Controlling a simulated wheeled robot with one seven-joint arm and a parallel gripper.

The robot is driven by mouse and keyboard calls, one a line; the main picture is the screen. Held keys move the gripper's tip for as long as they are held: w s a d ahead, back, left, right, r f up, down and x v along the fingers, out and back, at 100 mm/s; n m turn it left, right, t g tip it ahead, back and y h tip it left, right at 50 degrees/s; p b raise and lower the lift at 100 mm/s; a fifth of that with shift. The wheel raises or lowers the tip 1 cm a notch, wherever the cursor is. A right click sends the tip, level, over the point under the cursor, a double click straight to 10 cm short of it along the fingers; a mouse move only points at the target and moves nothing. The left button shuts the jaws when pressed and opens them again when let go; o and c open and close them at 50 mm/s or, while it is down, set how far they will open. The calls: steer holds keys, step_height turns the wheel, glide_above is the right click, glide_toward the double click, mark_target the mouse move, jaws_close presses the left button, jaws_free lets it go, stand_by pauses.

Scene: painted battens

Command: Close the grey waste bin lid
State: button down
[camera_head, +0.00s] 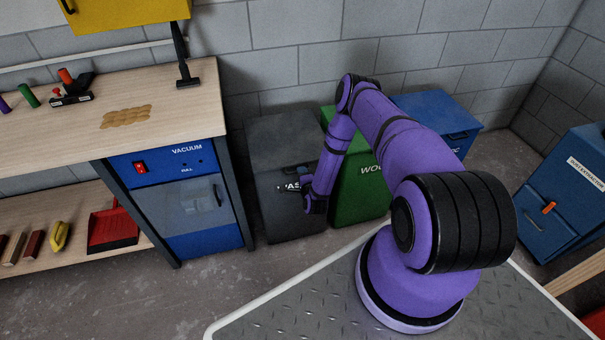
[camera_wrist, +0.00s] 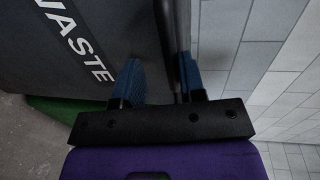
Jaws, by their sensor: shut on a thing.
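The grey waste bin (camera_head: 290,217) stands against the back wall, between the workbench and the green bin. Its dark grey lid (camera_head: 283,138) lies low over the top; I cannot tell whether it is fully seated. My gripper (camera_head: 292,188) is at the upper front of the bin, partly covering the WASTE label. In the wrist view, the bin's front (camera_wrist: 65,40) with its WASTE lettering fills the left. My gripper (camera_wrist: 160,88) has one blue-padded finger on each side of the lid's dark front edge (camera_wrist: 176,50) and is shut on it. The exact contact is hard to see.
The green bin (camera_head: 360,205) and a blue bin (camera_head: 440,110) stand to the right, partly behind my arm. The workbench (camera_head: 75,105) with the blue vacuum cabinet (camera_head: 185,200) is close on the left. A blue cabinet (camera_head: 565,190) stands at far right.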

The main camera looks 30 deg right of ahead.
steer(key=shift+s+f, duration=0.45)
steer(key=shift+f, duration=0.15)
steer(key=c, duration=1.2)
jaws_free()
steer(key=shift+w, duration=0.1)
steer(key=shift+o, duration=0.2)
steer(key=v, duration=1)
steer(key=shift+r, duration=0.4)
steer(key=shift+a, duration=0.1)
